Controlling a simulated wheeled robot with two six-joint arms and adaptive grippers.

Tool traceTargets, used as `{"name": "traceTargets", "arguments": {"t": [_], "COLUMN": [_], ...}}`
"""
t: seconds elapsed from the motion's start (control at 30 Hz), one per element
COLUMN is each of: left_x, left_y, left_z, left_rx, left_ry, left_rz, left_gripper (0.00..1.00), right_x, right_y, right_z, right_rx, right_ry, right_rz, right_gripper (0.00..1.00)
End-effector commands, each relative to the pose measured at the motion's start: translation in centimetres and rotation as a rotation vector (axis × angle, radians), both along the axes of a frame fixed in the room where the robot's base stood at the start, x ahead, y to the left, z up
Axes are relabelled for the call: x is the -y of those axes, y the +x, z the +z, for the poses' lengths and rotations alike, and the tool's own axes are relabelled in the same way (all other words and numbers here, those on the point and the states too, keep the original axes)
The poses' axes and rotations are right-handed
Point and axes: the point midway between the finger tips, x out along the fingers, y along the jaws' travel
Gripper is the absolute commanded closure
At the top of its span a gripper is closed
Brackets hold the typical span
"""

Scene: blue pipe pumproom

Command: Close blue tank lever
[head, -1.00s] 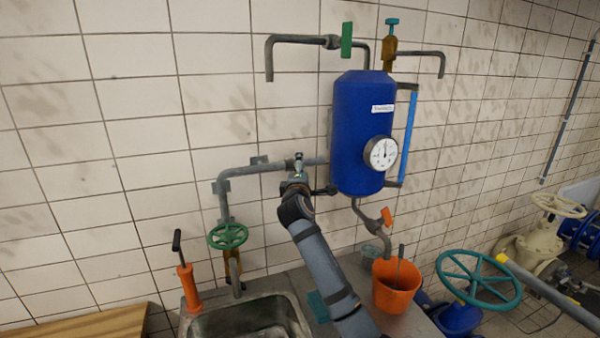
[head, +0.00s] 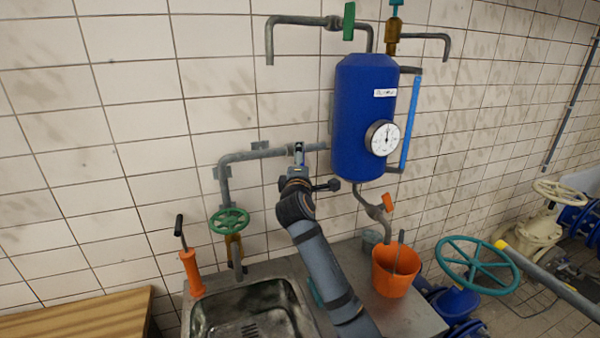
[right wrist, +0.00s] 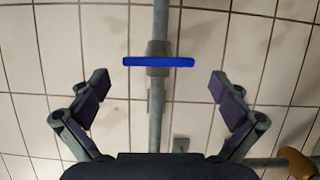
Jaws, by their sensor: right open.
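The blue tank (head: 362,120) hangs on the tiled wall, with a round gauge (head: 382,138) on its front. A grey pipe (head: 262,153) enters its left side. In the right wrist view a straight blue lever (right wrist: 158,61) sits on a grey valve body and lies across the pipe (right wrist: 156,110). My right gripper (head: 299,155) is at this pipe, left of the tank, and hides the lever in the head view. In the wrist view its fingers (right wrist: 160,98) are spread wide and empty, with the lever ahead of the gap, apart from both fingers. My left gripper is not in view.
An orange-handled valve (head: 386,203) is under the tank. An orange bucket (head: 394,272) stands below it on the counter, beside the sink (head: 250,315). A green handwheel (head: 229,221) is left of my arm. A large teal handwheel (head: 477,266) stands at right.

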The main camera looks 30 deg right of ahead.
Motion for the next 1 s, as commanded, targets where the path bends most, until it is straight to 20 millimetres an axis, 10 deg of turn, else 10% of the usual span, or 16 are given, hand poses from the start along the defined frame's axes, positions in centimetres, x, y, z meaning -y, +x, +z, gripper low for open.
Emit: {"name": "traceTargets", "arguments": {"t": [0.33,1.0], "left_x": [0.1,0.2], "left_y": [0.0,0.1], "left_z": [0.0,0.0], "left_rx": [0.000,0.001], "left_ry": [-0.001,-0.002], "left_rz": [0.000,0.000], "left_gripper": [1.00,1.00], "right_x": [-3.9,-4.1], "right_y": [-5.3,-5.8], "right_z": [-0.2,-0.1], "right_rx": [0.000,0.000], "right_ry": [0.004,0.001], "right_rz": [0.001,-0.001], "right_gripper": [0.00,0.00]}}
